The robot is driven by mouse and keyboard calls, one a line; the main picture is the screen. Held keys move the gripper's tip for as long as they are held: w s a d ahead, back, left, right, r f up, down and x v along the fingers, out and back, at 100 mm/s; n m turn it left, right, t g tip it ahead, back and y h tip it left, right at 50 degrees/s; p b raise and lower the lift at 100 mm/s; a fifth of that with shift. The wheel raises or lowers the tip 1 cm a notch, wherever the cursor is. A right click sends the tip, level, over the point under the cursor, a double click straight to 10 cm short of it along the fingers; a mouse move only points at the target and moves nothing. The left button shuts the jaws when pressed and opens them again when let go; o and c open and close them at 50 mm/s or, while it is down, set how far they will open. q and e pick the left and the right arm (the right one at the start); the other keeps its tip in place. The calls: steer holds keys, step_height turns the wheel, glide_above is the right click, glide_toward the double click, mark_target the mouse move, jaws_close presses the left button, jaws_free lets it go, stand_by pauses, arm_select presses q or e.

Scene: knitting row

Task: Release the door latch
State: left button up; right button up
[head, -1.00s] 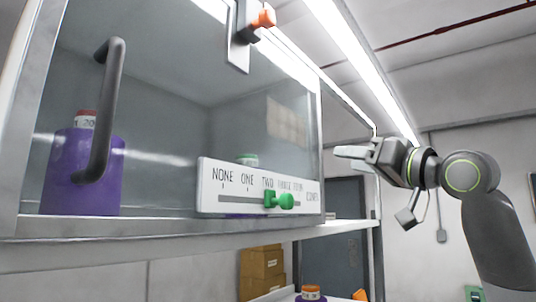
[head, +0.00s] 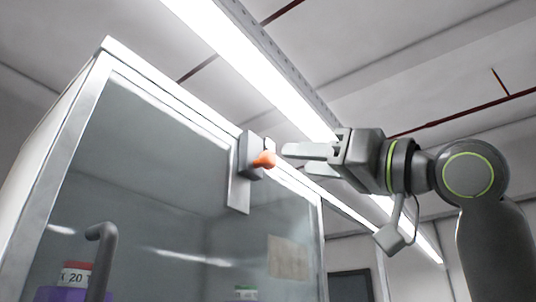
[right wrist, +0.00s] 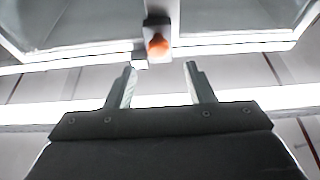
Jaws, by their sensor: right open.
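The door latch (head: 263,160) has an orange knob on a grey block with a metal plate, at the top edge of the glass cabinet door (head: 150,190). It also shows in the right wrist view (right wrist: 158,45), ahead of and between my fingertips. My right gripper (head: 300,161) is open and empty, just to the right of the knob in the head view, with a gap between them in the wrist view. The door looks closed, and its dark handle (head: 101,250) is at the lower left. My left gripper is not in view.
Behind the glass are a purple container (head: 62,294) and a jar with a red and white label (head: 77,274). A paper note (head: 289,258) shows through the glass. A ceiling light (head: 250,65) runs overhead.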

mark_target(273, 158)
arm_select(q)
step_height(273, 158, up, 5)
steer(key=p, duration=0.4)
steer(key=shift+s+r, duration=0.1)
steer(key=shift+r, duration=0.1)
arm_select(e)
steer(key=x, duration=0.8)
steer(key=shift+w+a+r, duration=0.1)
steer(key=shift+w+a, duration=0.05)
steer(key=shift+w, duration=0.1)
